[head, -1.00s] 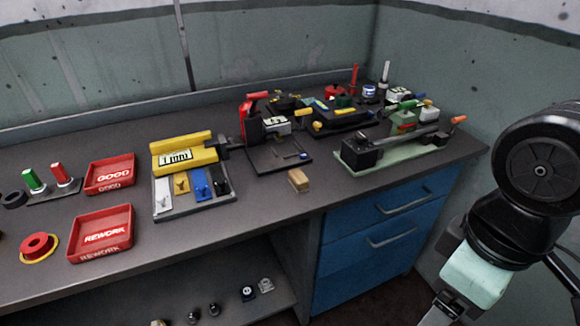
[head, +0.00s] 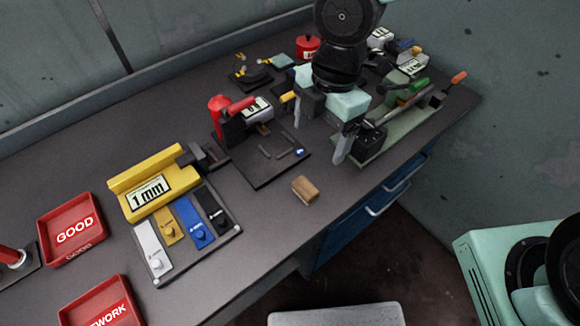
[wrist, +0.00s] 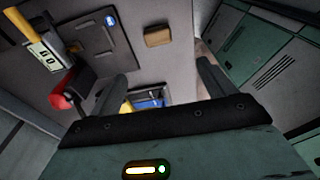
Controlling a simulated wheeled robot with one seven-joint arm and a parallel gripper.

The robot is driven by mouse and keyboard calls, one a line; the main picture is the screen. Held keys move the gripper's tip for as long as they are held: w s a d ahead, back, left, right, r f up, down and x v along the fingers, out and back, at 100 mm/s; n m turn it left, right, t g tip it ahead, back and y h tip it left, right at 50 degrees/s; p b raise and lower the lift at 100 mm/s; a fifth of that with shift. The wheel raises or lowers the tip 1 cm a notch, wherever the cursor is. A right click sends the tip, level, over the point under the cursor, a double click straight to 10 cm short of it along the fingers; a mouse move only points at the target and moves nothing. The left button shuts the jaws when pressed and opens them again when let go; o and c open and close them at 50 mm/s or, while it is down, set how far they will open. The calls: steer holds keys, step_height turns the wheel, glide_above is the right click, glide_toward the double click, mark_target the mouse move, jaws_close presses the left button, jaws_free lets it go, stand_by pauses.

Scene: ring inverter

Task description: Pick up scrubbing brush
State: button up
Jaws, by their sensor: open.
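The scrubbing brush (head: 305,190) looks like a small tan wooden block lying on the dark bench top near its front edge, right of the yellow gauge. It also shows in the wrist view (wrist: 158,37), beyond the fingertips and roughly between them. No bristles can be made out. My gripper (head: 320,136) is open and empty, pointing down above the bench, behind and slightly right of the brush in the head view. In the wrist view its two fingers (wrist: 163,78) stand apart, with nothing between them.
A black plate fixture (head: 265,175) with a red-handled clamp stands left of my gripper. A green-based lever tool (head: 400,125) is close on its right. A yellow gauge (head: 150,190) and red trays (head: 72,228) are further left. The bench around the brush is clear.

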steer(key=b, duration=0.1)
glide_above(305, 186)
steer(key=f, duration=1.1)
steer(key=shift+s+d+f, duration=0.1)
steer(key=shift+d+f, duration=0.1)
steer(key=shift+d, duration=0.1)
steer(key=shift+a+f, duration=0.2)
steer(key=shift+f, duration=2.75)
steer(key=shift+c, duration=0.3)
steer(key=c, duration=1)
step_height(305, 186, up, 10)
steer(key=shift+r, duration=0.1)
